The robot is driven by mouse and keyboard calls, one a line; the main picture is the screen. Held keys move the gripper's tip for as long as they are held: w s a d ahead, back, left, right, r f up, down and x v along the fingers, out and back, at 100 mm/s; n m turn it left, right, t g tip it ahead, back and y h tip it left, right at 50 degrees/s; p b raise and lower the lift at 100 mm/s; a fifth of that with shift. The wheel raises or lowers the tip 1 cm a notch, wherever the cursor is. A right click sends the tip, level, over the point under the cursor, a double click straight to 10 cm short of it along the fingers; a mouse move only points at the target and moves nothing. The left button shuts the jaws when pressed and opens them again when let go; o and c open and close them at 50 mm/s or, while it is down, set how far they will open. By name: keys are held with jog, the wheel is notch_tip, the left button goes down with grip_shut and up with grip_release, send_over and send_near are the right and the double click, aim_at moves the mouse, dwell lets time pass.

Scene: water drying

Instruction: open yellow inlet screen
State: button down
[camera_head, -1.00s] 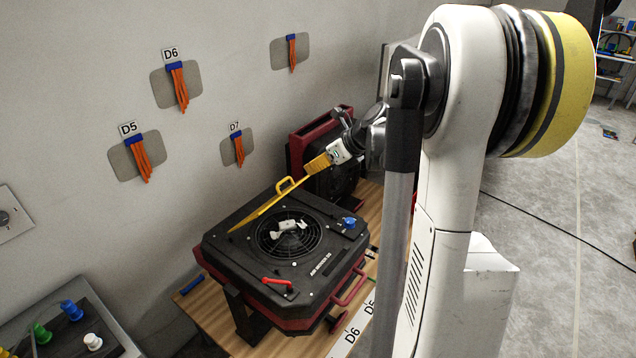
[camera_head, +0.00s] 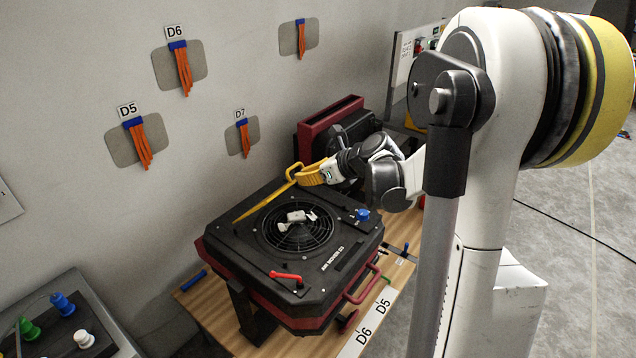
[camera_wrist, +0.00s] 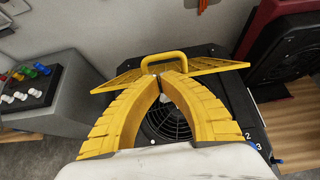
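The yellow inlet screen (camera_head: 265,204) stands tilted up from the top of the black and red air mover (camera_head: 232,232), seen nearly edge-on in the head view. Its handle (camera_head: 293,170) is at the raised end. The fan grille (camera_head: 285,232) below is uncovered. My gripper (camera_head: 303,176) has yellow fingers and is at the raised end, beside the handle. In the wrist view the fingertips (camera_wrist: 161,77) come together in front of the screen (camera_wrist: 120,80), just below the handle (camera_wrist: 168,60). Whether they touch the screen is unclear. I see nothing held between them.
A blue knob (camera_head: 362,214) and a red lever (camera_head: 286,276) are on the air mover's top. Another red and black unit (camera_head: 330,125) stands behind. The wall with orange ribbons (camera_head: 183,72) is close behind. A panel of coloured knobs (camera_head: 75,320) is at lower left.

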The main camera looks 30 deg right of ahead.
jog(key=shift+w+a+r, duration=0.15)
jog(key=shift+w+a, duration=0.05)
jog(key=shift+w, duration=0.5)
jog(key=shift+w+a+r+p, duration=0.15)
jog(key=shift+w+r+p, duration=0.2)
jog(key=shift+r+p, duration=0.15)
jog(key=shift+w+a+r+g+h+p, duration=0.15)
jog(key=shift+w+a+r+g+p, duration=0.1)
jog(key=shift+w+r+g+p, duration=0.35)
jog(key=shift+w+a+r+g+h+p, duration=0.15)
jog(key=shift+w+a+r+g+p, duration=0.25)
jog(key=shift+w+p, duration=0.35)
jog(key=w+a+r+g+p, duration=0.1)
jog(key=w+a+r+p, duration=0.1)
jog(key=w, duration=0.3)
jog(key=w+a+r+g+p, duration=0.1)
jog(key=w+r+p, duration=0.1)
jog(key=w, duration=0.4)
jog(key=shift+a+h+p, duration=0.35)
jog(key=shift+h+p, duration=0.05)
